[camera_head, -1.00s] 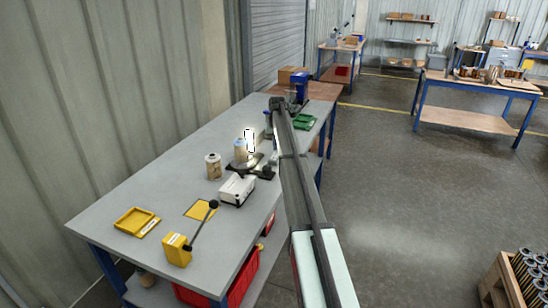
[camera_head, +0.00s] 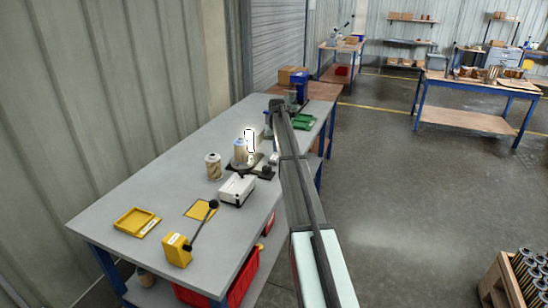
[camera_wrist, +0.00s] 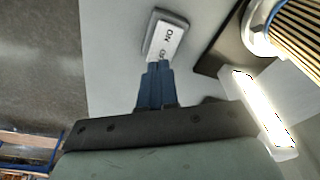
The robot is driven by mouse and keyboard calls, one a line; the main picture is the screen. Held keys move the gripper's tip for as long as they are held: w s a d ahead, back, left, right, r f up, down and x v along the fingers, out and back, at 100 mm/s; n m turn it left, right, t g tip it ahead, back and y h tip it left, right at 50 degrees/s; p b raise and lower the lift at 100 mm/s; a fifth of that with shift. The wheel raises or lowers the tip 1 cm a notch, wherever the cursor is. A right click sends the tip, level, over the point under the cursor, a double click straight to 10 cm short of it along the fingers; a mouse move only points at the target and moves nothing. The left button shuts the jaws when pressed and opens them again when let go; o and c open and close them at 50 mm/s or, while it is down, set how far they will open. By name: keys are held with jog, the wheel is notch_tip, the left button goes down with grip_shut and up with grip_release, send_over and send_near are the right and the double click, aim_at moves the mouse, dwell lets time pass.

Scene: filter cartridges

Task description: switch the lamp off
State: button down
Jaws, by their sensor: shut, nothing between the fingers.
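The lamp (camera_head: 250,140) is a glowing white upright bar on the bench, beside a filter cartridge. It is lit, and in the wrist view its bright tube (camera_wrist: 262,105) shows right of my gripper. The switch (camera_wrist: 166,37) is a grey-framed white rocker marked ON at its far end and OFF at its near end. In the head view a small whitish block (camera_head: 273,159) right of the lamp appears to be this switch. My gripper (camera_wrist: 158,68) is shut and empty, its blue fingertips at the OFF end, partly covering that label. I cannot tell whether they touch it.
A filter cartridge (camera_head: 240,152) stands on a dark base near the lamp, another (camera_head: 213,167) to its left. A white box (camera_head: 237,189), a yellow lever box (camera_head: 177,250) and a yellow tray (camera_head: 135,221) stand nearer. A green tray (camera_head: 304,122) lies behind.

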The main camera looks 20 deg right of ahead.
jog(key=shift+f, duration=0.65)
dwell(0.4)
jog(key=shift+r, duration=3.55)
